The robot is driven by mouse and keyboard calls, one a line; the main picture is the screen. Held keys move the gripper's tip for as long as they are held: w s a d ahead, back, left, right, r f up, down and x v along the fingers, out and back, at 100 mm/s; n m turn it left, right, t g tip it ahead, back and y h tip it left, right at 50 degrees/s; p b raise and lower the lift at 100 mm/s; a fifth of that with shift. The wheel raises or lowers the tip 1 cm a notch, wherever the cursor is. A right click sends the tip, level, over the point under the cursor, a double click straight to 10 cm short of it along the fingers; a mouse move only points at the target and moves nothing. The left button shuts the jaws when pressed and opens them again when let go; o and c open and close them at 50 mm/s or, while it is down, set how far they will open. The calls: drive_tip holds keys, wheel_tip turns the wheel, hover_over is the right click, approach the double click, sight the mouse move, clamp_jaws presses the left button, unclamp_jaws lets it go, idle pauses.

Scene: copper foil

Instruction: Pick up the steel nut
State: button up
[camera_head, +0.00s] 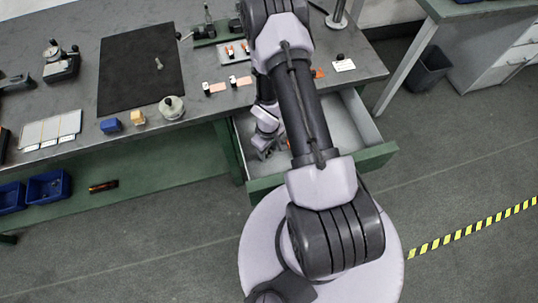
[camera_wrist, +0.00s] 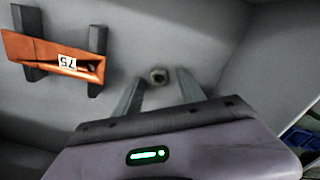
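The steel nut (camera_wrist: 158,75) is a small grey ring-shaped piece with a dark hole, lying on the pale floor of the open drawer. In the wrist view it shows between and slightly beyond the two fingertips of my gripper (camera_wrist: 160,80). The fingers are apart with nothing held between them; I cannot tell how high they are above the nut. In the head view my gripper (camera_head: 264,152) reaches down into the drawer (camera_head: 357,120). I cannot make out the nut there.
An orange piece labelled 75 (camera_wrist: 40,50) lies across two dark bars in the drawer, left of my gripper. Grey drawer walls (camera_wrist: 275,50) stand close at the right. The worktop (camera_head: 85,85) above carries a black mat (camera_head: 140,65) and several small items.

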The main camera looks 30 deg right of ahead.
clamp_jaws()
wheel_tip(320, 180, up, 28)
drive_tip(key=p, duration=2.8)
